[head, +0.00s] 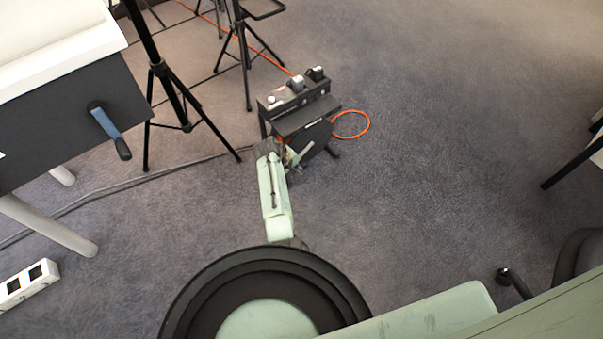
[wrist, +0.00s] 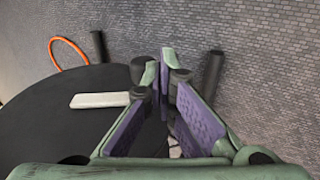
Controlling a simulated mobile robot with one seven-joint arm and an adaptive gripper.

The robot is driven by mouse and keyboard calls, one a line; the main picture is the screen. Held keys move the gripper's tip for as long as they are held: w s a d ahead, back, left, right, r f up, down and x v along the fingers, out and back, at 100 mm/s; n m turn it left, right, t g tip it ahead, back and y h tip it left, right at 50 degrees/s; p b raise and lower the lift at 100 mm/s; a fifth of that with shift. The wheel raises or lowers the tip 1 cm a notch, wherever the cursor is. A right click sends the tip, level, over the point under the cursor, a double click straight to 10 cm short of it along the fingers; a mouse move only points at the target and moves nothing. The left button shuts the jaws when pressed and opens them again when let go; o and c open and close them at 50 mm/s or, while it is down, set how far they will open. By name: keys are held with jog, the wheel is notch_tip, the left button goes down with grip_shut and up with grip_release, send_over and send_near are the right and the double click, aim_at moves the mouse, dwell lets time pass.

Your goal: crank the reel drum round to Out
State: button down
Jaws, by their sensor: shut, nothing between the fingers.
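The reel unit (head: 297,105) stands on the carpet, a black frame with small fittings along its top. Its dark round drum (head: 318,140) is partly hidden by my arm. The drum's black disc face (wrist: 50,125) fills the lower left of the wrist view, with a pale bar (wrist: 98,100) on it. My gripper (head: 291,160) is beside the disc; in the wrist view my gripper (wrist: 163,65) has its purple-padded fingers shut at the tips, empty. A dark round knob (wrist: 138,72) is close beside the fingers; I cannot tell whether they touch. No "Out" marking is readable.
An orange cable loop (head: 351,125) lies behind the unit. Black tripod stands (head: 176,100) are at the upper left. A white socket strip (head: 28,283) lies lower left. Carpet right of the unit is clear.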

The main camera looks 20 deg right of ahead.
jog(key=b+x, duration=0.3)
jog(key=x, duration=0.2)
jog(key=shift+f, duration=0.3)
jog(key=shift+w+d+f+b, duration=0.1)
jog(key=shift+d+f+b, duration=0.4)
jog(key=shift+b, duration=0.1)
jog(key=shift+w+d+f+b, duration=0.2)
jog(key=shift+d+f+b, duration=0.15)
jog(key=shift+d+b, duration=0.25)
jog(key=shift+w+d+f+b, duration=0.2)
jog(key=shift+d+f+b, duration=0.1)
jog(key=shift+d, duration=0.2)
dwell(2.3)
jog(key=shift+a, duration=0.1)
